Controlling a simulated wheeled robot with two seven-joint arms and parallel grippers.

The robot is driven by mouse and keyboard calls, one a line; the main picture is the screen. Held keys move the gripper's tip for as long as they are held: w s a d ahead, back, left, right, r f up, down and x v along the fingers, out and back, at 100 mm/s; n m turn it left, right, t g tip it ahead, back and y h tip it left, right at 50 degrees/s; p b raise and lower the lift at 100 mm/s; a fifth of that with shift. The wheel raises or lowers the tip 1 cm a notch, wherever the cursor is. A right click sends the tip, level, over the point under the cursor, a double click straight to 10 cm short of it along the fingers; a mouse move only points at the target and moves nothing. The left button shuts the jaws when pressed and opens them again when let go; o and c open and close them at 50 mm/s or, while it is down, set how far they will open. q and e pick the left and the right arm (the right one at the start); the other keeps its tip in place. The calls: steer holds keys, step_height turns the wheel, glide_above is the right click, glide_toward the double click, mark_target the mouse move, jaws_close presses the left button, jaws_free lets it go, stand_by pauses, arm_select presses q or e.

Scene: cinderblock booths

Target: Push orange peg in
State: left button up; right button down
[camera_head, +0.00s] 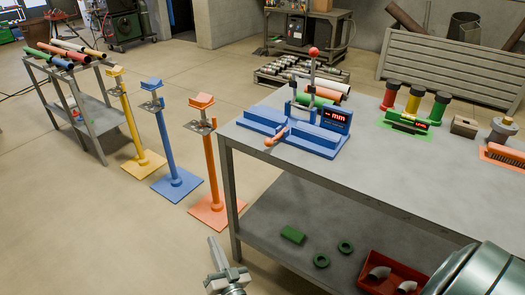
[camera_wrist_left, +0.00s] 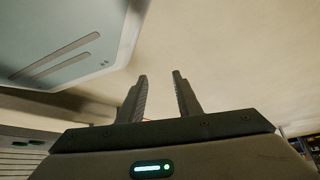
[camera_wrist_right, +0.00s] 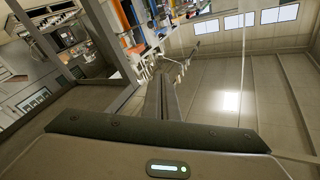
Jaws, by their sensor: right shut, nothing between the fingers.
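A small orange peg (camera_head: 275,137) sticks out toward the front left from the blue fixture (camera_head: 312,141) on the grey workbench. How deep it sits in the fixture I cannot tell. My right gripper (camera_head: 213,240) is low in the head view, in front of the bench's left end and well apart from the peg. Its fingers are together and empty in the right wrist view (camera_wrist_right: 160,90). My left gripper (camera_wrist_left: 161,80) shows only in its own wrist view, with its fingers apart and nothing between them.
The workbench (camera_head: 375,165) has a lower shelf with green parts and a red bin (camera_head: 385,279). An orange stand (camera_head: 211,170), a blue stand (camera_head: 167,145) and a yellow stand (camera_head: 130,120) are left of the bench. The floor at the lower left is clear.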

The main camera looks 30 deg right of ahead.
arm_select(q)
steer(key=shift+w+d+r, duration=0.2)
steer(key=shift+w+d, duration=0.2)
steer(key=shift+d, duration=0.3)
arm_select(e)
steer(key=d+r+m+g+h, duration=0.5)
steer(key=d+r+m, duration=0.1)
steer(key=r+m, duration=0.5)
steer(key=d+r+m+g+h, duration=0.5)
steer(key=r+m, duration=0.6)
steer(key=r, duration=0.4)
steer(key=shift+w+d+g, duration=0.3)
steer(key=shift+w+d, duration=0.05)
steer(key=shift+d, duration=0.2)
arm_select(q)
steer(key=shift+a, duration=0.1)
